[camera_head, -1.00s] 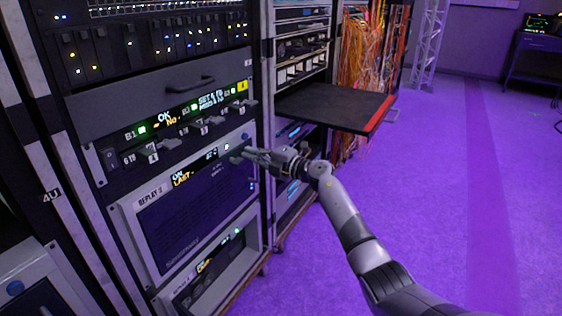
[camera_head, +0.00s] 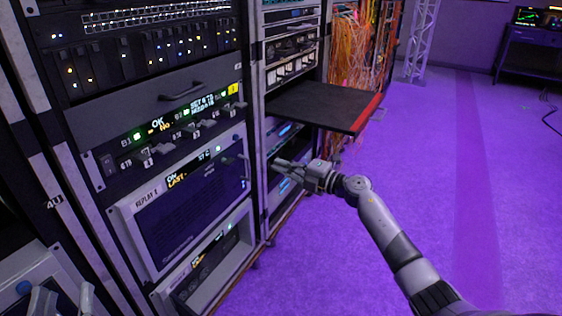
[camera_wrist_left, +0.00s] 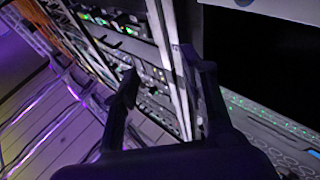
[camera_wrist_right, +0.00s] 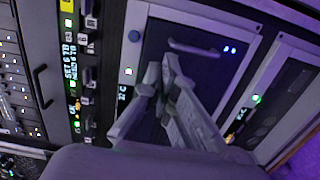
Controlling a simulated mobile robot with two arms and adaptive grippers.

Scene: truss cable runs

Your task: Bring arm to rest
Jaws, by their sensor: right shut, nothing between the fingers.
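My right gripper (camera_head: 280,166) reaches in from the lower right in the head view, in front of the racks. It is shut and empty. In the right wrist view its fingers (camera_wrist_right: 163,72) are together, in front of the replay unit's dark panel and handle, with a gap I cannot judge. My left gripper (camera_wrist_left: 163,68) is open and empty in the left wrist view, its two fingers apart before rack equipment. In the head view, pale finger-like parts at the bottom left edge seem to be my left gripper (camera_head: 62,300), mostly cut off.
The replay unit (camera_head: 190,207) sits in the left rack below a unit with a lit display and several switches. A black shelf with a red edge (camera_head: 325,105) juts out above my right gripper. Orange cables (camera_head: 355,50) hang behind. Purple floor (camera_head: 420,180) is clear at right.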

